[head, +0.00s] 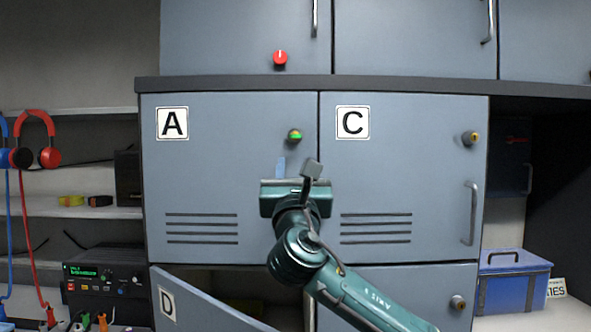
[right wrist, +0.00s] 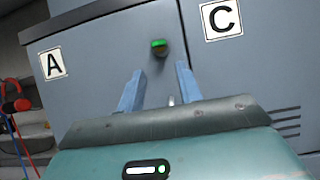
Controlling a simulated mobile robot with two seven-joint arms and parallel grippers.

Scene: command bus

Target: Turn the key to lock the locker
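The locker door marked A (head: 200,185) looks shut, with a label at its upper left. A small round lock or key knob with a green face (head: 294,135) sits near its upper right edge. It also shows in the right wrist view as a green knob (right wrist: 158,46), ahead of and roughly centred between my fingers. My right gripper (head: 295,162) is in front of door A, just below the knob. In the right wrist view its two blue fingers (right wrist: 160,70) are apart with nothing gripped, and the knob is beyond their tips. My left gripper is not in view.
Door C (head: 400,185) is shut, with a brass-coloured lock (head: 470,138) and a handle. Door D (head: 205,302) below stands open. A red knob (head: 280,58) is on the upper locker. A blue toolbox (head: 513,282) stands right; headphones (head: 35,140) hang left.

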